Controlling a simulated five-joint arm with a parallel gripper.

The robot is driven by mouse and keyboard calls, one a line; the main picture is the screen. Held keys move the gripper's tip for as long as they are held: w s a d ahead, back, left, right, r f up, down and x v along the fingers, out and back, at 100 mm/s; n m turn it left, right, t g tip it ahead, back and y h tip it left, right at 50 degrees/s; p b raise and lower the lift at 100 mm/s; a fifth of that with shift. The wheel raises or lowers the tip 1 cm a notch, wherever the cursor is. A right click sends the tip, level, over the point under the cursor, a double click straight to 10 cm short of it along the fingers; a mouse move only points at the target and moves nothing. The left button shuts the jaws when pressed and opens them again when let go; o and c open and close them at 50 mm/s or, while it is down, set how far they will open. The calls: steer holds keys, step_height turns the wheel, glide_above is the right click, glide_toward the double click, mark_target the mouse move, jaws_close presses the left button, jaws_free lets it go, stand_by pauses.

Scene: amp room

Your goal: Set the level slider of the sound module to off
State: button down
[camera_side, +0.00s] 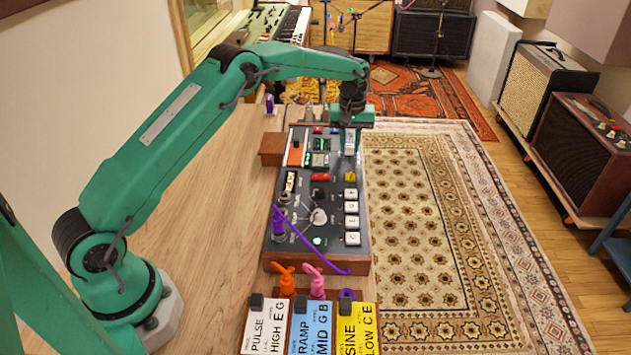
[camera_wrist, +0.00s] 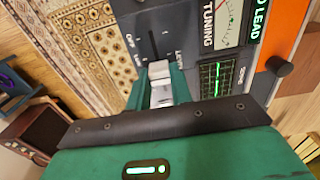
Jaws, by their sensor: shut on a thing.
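The sound module (camera_side: 342,262) is a dark panel with wooden sides, lying on the wooden table. My gripper (camera_side: 350,130) is over its far right corner. In the wrist view my gripper (camera_wrist: 162,88) has its two green fingers closed on the sides of the pale level slider cap (camera_wrist: 160,72). The slider's dark slot (camera_wrist: 153,42) shows beyond the cap, which sits at the slot's end nearest my gripper. Lettering beside the slot seems to read LEVEL on the right and OFF on the left, farther up. The cap's lower part is hidden by my fingers.
A tuning meter (camera_wrist: 232,18) and a green-lit grid screen (camera_wrist: 220,75) lie beside the slider. A purple cable (camera_side: 310,245) crosses the module's front. Patterned rugs (camera_side: 425,220) cover the floor at right.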

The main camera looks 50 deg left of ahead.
mark_target(350, 164)
steer(key=shift+s+d, duration=1.65)
steer(key=shift+d, duration=0.05)
steer(key=c, duration=1.2)
jaws_free()
steer(key=shift+c, duration=0.2)
steer(key=shift+r, duration=0.1)
steer(key=shift+r, duration=0.15)
step_height(350, 164, up, 7)
steer(key=shift+r, duration=0.2)
